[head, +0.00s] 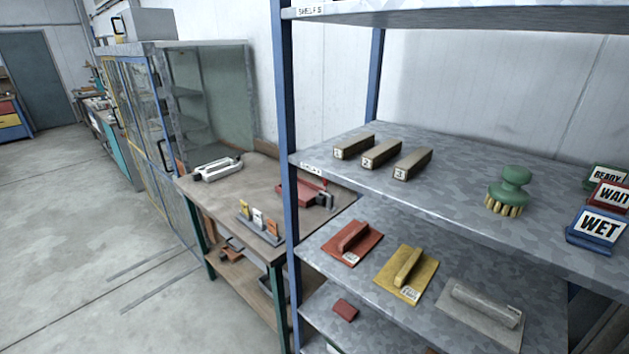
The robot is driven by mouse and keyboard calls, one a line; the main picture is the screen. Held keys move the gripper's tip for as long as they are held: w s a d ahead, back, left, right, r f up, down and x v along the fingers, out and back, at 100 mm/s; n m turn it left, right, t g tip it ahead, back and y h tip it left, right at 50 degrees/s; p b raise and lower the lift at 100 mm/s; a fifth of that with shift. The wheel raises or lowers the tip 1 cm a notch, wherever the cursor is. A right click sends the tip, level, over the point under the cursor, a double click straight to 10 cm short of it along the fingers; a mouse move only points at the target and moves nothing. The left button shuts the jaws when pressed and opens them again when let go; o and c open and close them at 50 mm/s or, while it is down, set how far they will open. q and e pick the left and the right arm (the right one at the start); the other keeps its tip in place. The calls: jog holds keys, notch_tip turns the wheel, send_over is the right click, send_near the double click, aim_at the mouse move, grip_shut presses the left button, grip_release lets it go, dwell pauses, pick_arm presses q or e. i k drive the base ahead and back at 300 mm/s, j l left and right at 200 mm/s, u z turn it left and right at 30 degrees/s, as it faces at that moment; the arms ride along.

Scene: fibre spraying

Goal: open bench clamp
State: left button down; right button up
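A wooden workbench (213,190) stands left of the shelf rack in the head view. On it is a red clamp-like tool (299,193) with a grey end at its right; the blue rack post stands close in front of it. A grey metal device (217,168) with long parallel parts lies at the back left of the bench. I cannot tell for certain which of the two is the bench clamp, or whether its jaws are open or shut. Neither of my grippers is in view.
The rack's upper shelf (450,185) holds numbered blocks (381,153), a green brush (509,190) and signs (598,224). Floats (405,275) lie on the shelf below. A small rack of cards (258,222) stands at the bench front. Open floor (95,240) lies left.

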aim_at(325, 180)
jog(key=i+j+z, duration=0.25)
jog(key=i+j, duration=0.15)
jog(key=i, duration=0.2)
jog(key=i+j+z, duration=0.3)
jog(key=i+j, duration=0.2)
jog(key=i, duration=0.1)
